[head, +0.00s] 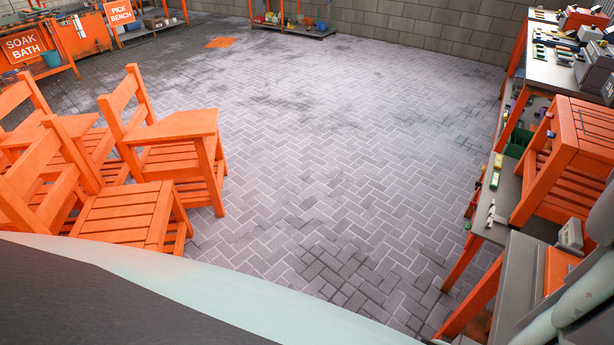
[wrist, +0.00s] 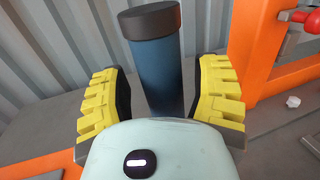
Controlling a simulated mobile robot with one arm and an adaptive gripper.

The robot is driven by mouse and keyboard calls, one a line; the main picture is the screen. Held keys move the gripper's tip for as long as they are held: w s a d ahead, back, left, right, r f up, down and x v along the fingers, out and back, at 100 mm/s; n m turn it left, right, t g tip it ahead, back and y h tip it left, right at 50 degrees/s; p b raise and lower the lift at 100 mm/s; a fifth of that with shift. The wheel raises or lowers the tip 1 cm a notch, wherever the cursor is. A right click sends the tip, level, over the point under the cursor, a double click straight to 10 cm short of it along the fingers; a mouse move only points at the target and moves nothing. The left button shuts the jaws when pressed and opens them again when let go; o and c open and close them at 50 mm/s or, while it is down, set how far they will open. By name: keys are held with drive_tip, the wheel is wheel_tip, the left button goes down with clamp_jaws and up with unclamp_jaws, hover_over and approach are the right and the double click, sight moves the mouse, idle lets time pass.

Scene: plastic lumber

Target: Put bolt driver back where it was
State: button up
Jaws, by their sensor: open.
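In the wrist view, my gripper (wrist: 162,105) is open, with a yellow ridged finger on each side. A blue cylinder with a dark brown cap (wrist: 153,62) stands upright in the gap between the fingers, seemingly apart from both. Its lower end is hidden behind my pale gripper body. I cannot tell whether this cylinder is the bolt driver. I cannot pick out a bolt driver in the head view, where small items on the right benches are too small to name. My gripper's fingers do not show in the head view.
Orange chairs (head: 125,210) stand close on the left. Orange-framed benches with tools (head: 548,70) line the right side. The paved floor (head: 330,170) between is clear. In the wrist view, an orange frame (wrist: 262,60) rises right of the cylinder, and a corrugated wall (wrist: 60,50) is behind.

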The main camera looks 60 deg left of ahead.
drive_tip(key=shift+r, duration=0.15)
drive_tip(key=s+a+b, duration=0.1)
drive_tip(key=a+b, duration=0.1)
drive_tip(key=a, duration=1)
drive_tip(key=shift+s+f, duration=0.2)
drive_tip(key=shift+s, duration=0.05)
